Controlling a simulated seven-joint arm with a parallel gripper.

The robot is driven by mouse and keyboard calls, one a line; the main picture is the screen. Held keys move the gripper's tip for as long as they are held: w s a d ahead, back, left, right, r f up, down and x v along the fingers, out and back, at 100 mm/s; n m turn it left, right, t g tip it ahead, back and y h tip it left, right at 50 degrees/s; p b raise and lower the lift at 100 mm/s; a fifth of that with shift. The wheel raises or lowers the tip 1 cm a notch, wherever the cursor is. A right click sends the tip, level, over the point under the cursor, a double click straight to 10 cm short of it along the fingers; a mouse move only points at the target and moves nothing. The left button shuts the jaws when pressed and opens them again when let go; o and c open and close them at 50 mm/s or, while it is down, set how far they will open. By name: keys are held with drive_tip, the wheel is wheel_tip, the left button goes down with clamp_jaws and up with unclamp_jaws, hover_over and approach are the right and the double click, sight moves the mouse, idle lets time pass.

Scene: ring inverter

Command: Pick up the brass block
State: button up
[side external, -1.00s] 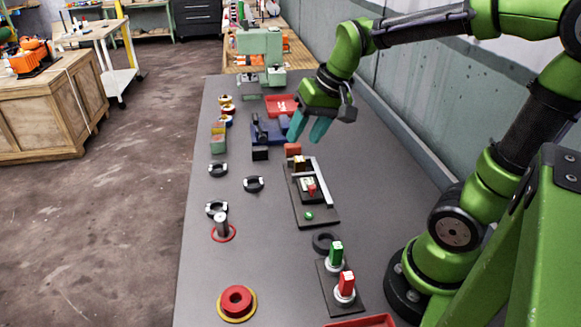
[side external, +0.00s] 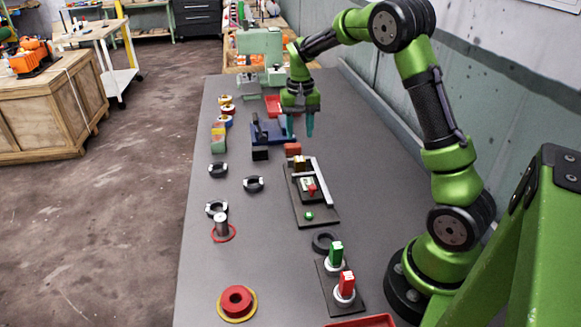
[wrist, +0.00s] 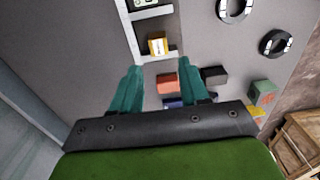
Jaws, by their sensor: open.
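The brass block (side external: 300,163) sits at the far end of the black fixture plate (side external: 308,215), beside its pale rail. In the wrist view the brass block (wrist: 157,46) shows a pale top, just beyond my fingertips. My gripper (side external: 300,130) points down with its teal fingers apart and empty. It is above the table, behind the brass block and near the red block (side external: 292,149). In the wrist view my gripper (wrist: 160,69) has the red block (wrist: 166,83) showing between its fingers.
A black block (side external: 260,153) and a blue fixture (side external: 268,132) stand left of my gripper. A red tray (side external: 273,104) and a pale green machine (side external: 262,45) are at the back. Black rings (side external: 254,184) lie on the left, where the table has free room.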

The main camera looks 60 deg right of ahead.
sight(300, 160)
drive_tip(key=f, duration=1)
drive_tip(key=shift+s+f, duration=0.2)
drive_tip(key=shift+f, duration=0.1)
drive_tip(key=shift+c, duration=0.3)
clamp_jaws()
drive_tip(key=shift+r, duration=0.1)
